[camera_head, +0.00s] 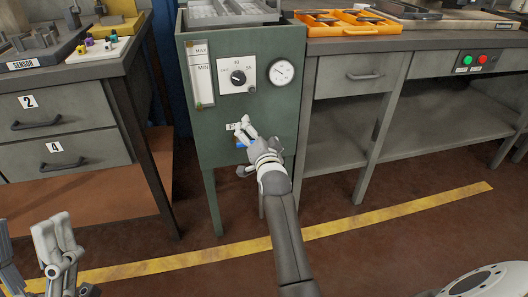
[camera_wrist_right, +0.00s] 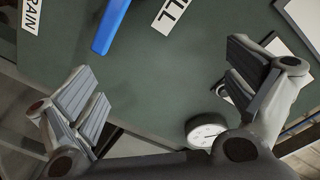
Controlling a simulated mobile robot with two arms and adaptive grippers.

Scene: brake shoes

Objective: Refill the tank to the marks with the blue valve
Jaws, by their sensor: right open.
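The green tank cabinet (camera_head: 215,150) stands in the middle of the head view. Its sight glass (camera_head: 200,75) has MAX and MIN marks; I cannot tell the liquid level. The blue valve (camera_head: 245,142) is mostly hidden behind my right gripper (camera_head: 243,128) in the head view. In the right wrist view, the blue valve handle (camera_wrist_right: 110,25) lies between a label ending in "RAIN" (camera_wrist_right: 31,15) and one ending in "LL" (camera_wrist_right: 171,15). My right gripper (camera_wrist_right: 165,85) is open and empty, with the handle beyond its fingertips. My left gripper (camera_head: 55,235) is low at the left, its opening unclear.
A knob (camera_head: 238,77) and a round gauge (camera_head: 282,72) sit on the cabinet front. A drawer bench (camera_head: 70,125) stands left, a long workbench (camera_head: 400,45) with an orange tray (camera_head: 340,24) right. The floor in front, with a yellow line (camera_head: 390,208), is clear.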

